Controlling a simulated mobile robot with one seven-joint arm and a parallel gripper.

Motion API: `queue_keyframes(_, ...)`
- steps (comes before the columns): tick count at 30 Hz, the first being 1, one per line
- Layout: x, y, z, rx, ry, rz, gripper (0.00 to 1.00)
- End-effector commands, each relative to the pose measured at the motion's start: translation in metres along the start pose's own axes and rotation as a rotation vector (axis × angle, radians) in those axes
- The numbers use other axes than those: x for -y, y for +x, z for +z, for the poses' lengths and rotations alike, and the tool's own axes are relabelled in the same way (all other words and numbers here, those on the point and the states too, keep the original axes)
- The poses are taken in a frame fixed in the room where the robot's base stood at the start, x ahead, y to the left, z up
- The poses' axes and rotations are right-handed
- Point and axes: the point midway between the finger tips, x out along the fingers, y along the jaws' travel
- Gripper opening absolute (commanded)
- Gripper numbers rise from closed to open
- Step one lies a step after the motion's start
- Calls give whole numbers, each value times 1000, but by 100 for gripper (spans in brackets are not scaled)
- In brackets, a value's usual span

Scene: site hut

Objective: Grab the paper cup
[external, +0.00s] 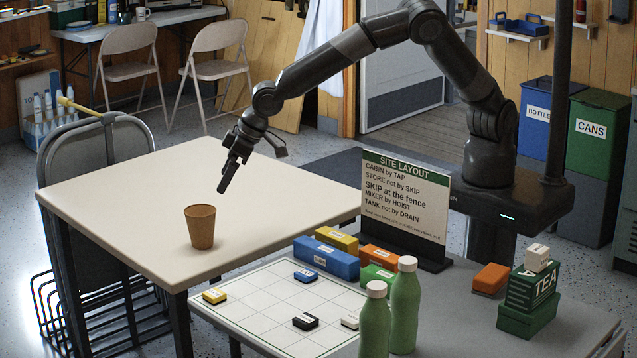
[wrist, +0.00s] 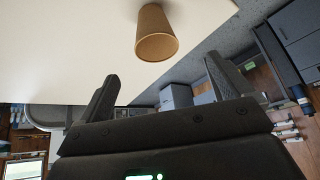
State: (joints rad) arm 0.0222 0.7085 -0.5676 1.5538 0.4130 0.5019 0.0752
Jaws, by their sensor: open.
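The brown paper cup (external: 200,228) stands upright near the front edge of the cream table (external: 120,185) in the external view. My gripper (external: 228,178) is above the table, behind and slightly right of the cup in the external view, pointing down. It is apart from the cup. In the wrist view my gripper (wrist: 165,88) has its two fingers spread wide with nothing between them.
A grey table in front holds a grid board (external: 285,295), coloured blocks, two green bottles (external: 405,300), a TEA box (external: 530,290) and an upright sign (external: 403,205). A folding chair (external: 95,150) stands at the left. The cream table is otherwise clear.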

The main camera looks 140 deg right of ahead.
Motion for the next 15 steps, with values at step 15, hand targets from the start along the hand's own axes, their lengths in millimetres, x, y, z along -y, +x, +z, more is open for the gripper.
queue_keyframes(15,-7,68,-8,-18,1,31,96)
